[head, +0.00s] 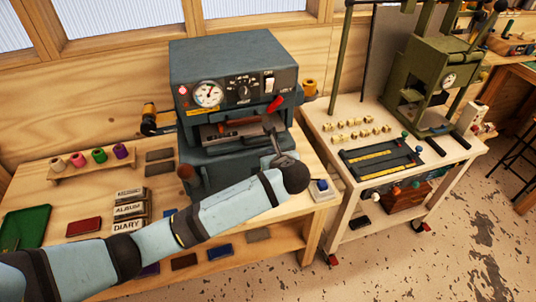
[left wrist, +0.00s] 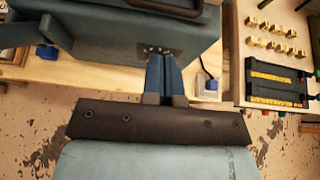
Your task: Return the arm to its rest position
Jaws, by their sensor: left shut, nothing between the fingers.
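My left arm reaches in from the left across the bench, with its wrist bent up in front of the right side of the grey-blue press (head: 232,78). My left gripper (head: 272,134) is beside the press's front right corner. In the left wrist view its two blue fingers (left wrist: 162,72) are pressed together with nothing between them. The press body (left wrist: 130,40) fills the upper left of that view, close to the fingertips. My right arm and gripper are not in view.
Foil rolls (head: 98,155) stand on a small wooden rack at the left. An orange roll (head: 309,89) sits at the press's right side. A cart (head: 362,190) with a dark type tray (head: 380,157) stands at right.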

